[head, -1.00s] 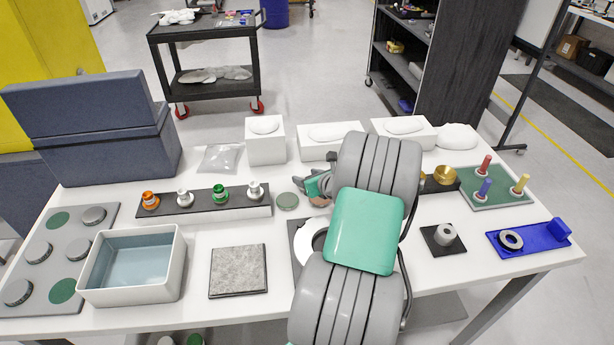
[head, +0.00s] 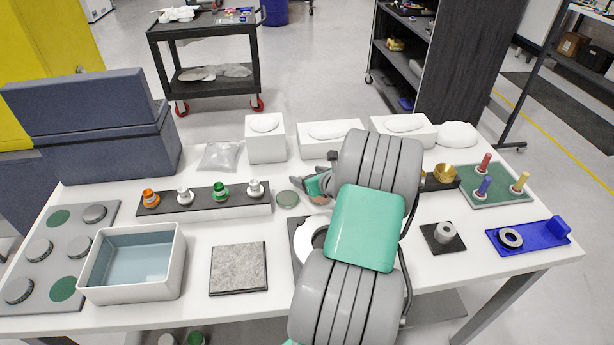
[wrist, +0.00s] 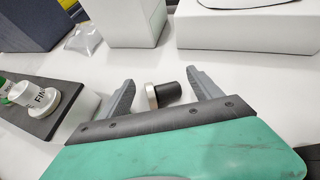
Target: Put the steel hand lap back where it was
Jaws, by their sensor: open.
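A small part with a black cylindrical grip and a pale metal disc at one end, seemingly the steel hand lap (wrist: 168,92), lies on its side on the white table in the wrist view. My gripper (wrist: 160,77) is open, with one finger on each side of it and visible gaps between. In the head view my gripper (head: 305,187) is low over the table's middle, and my arm mostly hides the part. I cannot tell from these frames which place the lap came from.
White blocks (head: 265,148) stand behind. A grey panel (head: 74,213) with discs and green circles, an open bin (head: 180,262) and a stone plate (head: 238,292) are at left.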

